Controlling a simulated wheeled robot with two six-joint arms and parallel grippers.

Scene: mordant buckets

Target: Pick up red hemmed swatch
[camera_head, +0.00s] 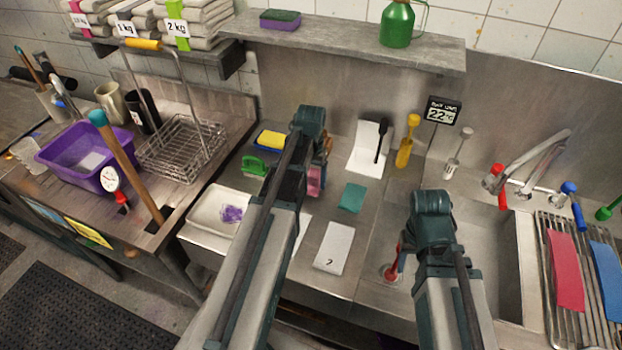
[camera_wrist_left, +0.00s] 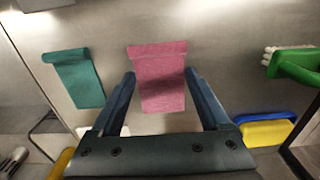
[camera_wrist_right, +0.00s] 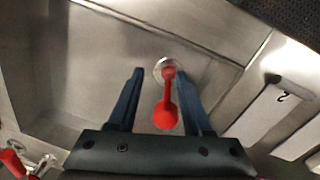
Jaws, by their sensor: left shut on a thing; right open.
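The red hemmed swatch (camera_wrist_left: 160,85) looks pinkish red, with a folded hem across its far end. In the left wrist view it lies between the two fingers of my left gripper (camera_wrist_left: 159,73), which is shut on it. In the head view only part of the swatch (camera_head: 315,181) shows beside my left arm; the fingertips are mostly hidden. My right gripper (camera_wrist_right: 160,71) is open over the sink edge. A red-handled tool (camera_wrist_right: 166,108) stands between its fingers, and I cannot see them touch it.
A teal swatch (camera_head: 352,197) lies to the right of the red one. A green brush (camera_head: 254,166) and a yellow-blue sponge (camera_head: 270,140) are to its left. A white numbered card (camera_head: 334,248) lies in front. Pink and blue strips lie on the rack (camera_head: 607,318) at right.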

